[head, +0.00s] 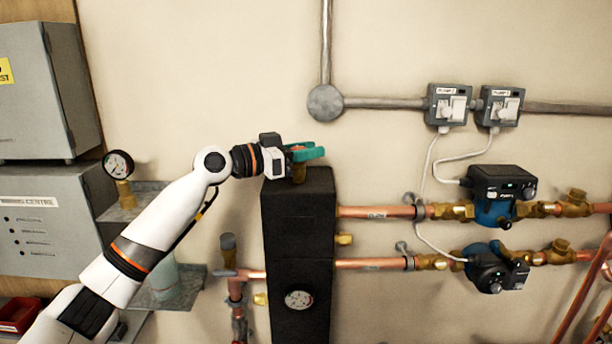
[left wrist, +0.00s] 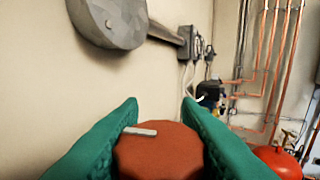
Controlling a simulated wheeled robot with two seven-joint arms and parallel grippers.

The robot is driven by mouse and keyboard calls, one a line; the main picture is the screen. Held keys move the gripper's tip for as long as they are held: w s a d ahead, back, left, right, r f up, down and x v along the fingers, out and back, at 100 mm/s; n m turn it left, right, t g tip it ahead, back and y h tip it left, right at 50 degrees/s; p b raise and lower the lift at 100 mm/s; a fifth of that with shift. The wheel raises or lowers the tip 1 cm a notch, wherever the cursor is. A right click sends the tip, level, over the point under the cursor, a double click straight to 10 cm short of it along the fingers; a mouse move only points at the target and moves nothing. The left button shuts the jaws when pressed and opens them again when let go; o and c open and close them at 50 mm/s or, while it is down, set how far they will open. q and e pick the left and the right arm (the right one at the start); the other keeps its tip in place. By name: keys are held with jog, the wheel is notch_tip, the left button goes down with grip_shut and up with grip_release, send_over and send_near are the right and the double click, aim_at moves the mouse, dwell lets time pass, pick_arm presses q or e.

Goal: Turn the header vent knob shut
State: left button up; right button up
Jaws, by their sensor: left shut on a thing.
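The header vent knob (left wrist: 160,153) is a red-orange round knob with a pale raised bar near its rim, seen large at the bottom of the left wrist view. In the head view only a sliver of it (head: 298,149) shows between the fingers, above a brass fitting (head: 299,174) on top of the black header (head: 298,230). My left gripper (head: 308,152) has green fingers, one on each side of the knob, and is shut on it. Its fingers also show in the left wrist view (left wrist: 160,140). My right gripper is in neither view.
Two pumps (head: 493,206) on copper pipes (head: 375,212) stand right of the header. Two grey switch boxes (head: 449,104) and a round conduit box (head: 325,103) are on the wall above. A shelf (head: 130,202) with a gauge (head: 118,164) is at the left.

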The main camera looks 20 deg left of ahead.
pick_arm(q)
jog(key=shift+f+m+g+h+b, duration=0.2)
jog(key=shift+m+g+h+b, duration=0.5)
jog(key=shift+g+b, duration=0.2)
jog(key=shift+s+d+r+m+g+h, duration=0.1)
jog(key=shift+d+r+m+g+h, duration=0.05)
jog(key=shift+m+g+h, duration=0.55)
jog(key=shift+s+m+g+h+b, duration=0.15)
jog(key=shift+m+g+h+b, duration=0.3)
jog(key=shift+g, duration=0.45)
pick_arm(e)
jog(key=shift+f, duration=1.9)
pick_arm(q)
jog(key=o, duration=1)
jog(key=shift+c, duration=0.2)
